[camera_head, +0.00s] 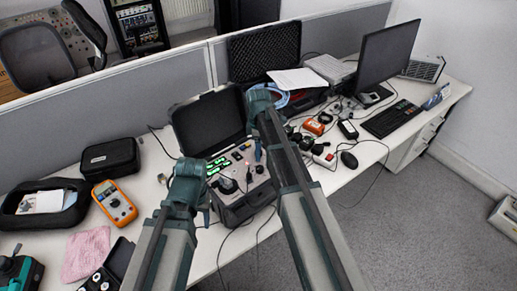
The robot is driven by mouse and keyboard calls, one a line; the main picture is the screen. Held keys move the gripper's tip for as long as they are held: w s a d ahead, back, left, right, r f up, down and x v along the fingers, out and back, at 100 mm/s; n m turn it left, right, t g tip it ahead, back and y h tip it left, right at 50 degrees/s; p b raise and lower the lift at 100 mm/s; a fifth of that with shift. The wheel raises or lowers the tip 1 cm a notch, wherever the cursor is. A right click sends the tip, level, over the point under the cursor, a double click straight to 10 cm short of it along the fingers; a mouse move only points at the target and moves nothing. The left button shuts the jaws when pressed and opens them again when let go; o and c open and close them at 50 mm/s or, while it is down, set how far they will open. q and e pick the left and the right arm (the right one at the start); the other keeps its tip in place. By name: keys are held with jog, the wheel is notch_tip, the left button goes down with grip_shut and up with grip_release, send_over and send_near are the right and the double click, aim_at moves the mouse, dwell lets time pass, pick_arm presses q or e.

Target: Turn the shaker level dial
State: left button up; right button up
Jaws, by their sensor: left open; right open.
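The shaker unit is an open black case (205,123) with a grey control panel (256,183) in the middle of the desk. The panel has lit green displays (217,166), small knobs and a large black round dial (228,185). I cannot tell which control is the level dial. My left gripper (206,212) is at the case's front left, small and partly hidden by its arm. My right gripper (258,153) is over the panel's back right part, mostly hidden by its arm. I see nothing held in either gripper; both are open.
An orange multimeter (115,203), a black pouch (110,157) and a pink cloth (86,254) lie left of the case. Cables, an orange device (314,127), a mouse (349,160), a keyboard (391,118) and a monitor (388,55) are to the right. Another open case (264,52) stands behind.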

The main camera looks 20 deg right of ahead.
notch_tip(320, 180, up, 14)
jog(key=p, duration=1.3)
jog(key=shift+p, duration=0.4)
jog(key=shift+f, duration=0.1)
jog(key=s+a+f+m+b, duration=0.2)
jog(key=s+a+m, duration=0.1)
jog(key=s, duration=0.5)
jog(key=s+a+f+m+b, duration=0.3)
jog(key=s+a+m, duration=0.1)
jog(key=s, duration=0.4)
jog(key=s+a+f+m+h+b, duration=0.1)
jog(key=s+a+f+m+b, duration=0.1)
jog(key=s+a, duration=0.3)
jog(key=s+m, duration=0.1)
jog(key=s, duration=0.2)
jog(key=shift+a+f+m, duration=0.15)
jog(key=shift+a+m, duration=0.15)
jog(key=shift+a, duration=0.1)
